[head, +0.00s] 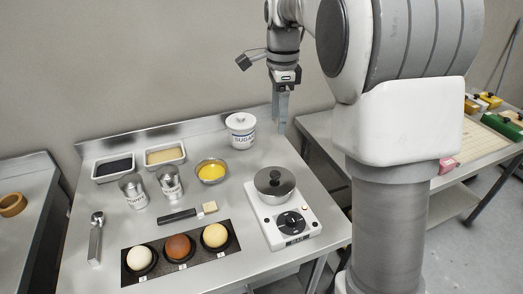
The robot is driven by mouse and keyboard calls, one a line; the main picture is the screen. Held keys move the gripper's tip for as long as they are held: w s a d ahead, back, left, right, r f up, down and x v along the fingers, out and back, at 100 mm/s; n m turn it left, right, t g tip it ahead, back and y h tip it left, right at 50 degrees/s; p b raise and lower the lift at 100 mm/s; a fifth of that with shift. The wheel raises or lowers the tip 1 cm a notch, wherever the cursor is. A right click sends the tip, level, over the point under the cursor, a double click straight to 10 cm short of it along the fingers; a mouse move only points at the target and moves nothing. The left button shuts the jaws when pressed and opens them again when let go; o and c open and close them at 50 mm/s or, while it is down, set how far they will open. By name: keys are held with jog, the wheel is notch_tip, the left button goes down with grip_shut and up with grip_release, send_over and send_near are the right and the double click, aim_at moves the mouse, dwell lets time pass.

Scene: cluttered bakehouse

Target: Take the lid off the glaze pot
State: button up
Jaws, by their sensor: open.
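A yellow-filled bowl (211,171), two steel shakers (170,184), a brush (178,217) and a black mat (193,255) with three balls lie left of the hot plate. A wall rises behind.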

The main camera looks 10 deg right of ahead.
jog(key=f, duration=0.1)
send_over(275, 174)
jog(key=shift+m, duration=0.3)
jog(key=f, duration=1.1)
jog(key=shift+w+d+f+b, duration=0.1)
jog(key=shift+w+f+b, duration=0.2)
jog(key=shift+w+f, duration=0.05)
jog(key=shift+s+f, duration=0.15)
jog(key=shift+f, duration=1.2)
jog(key=shift+s+f, duration=0.1)
jog(key=shift+f, duration=1.25)
grip_shut()
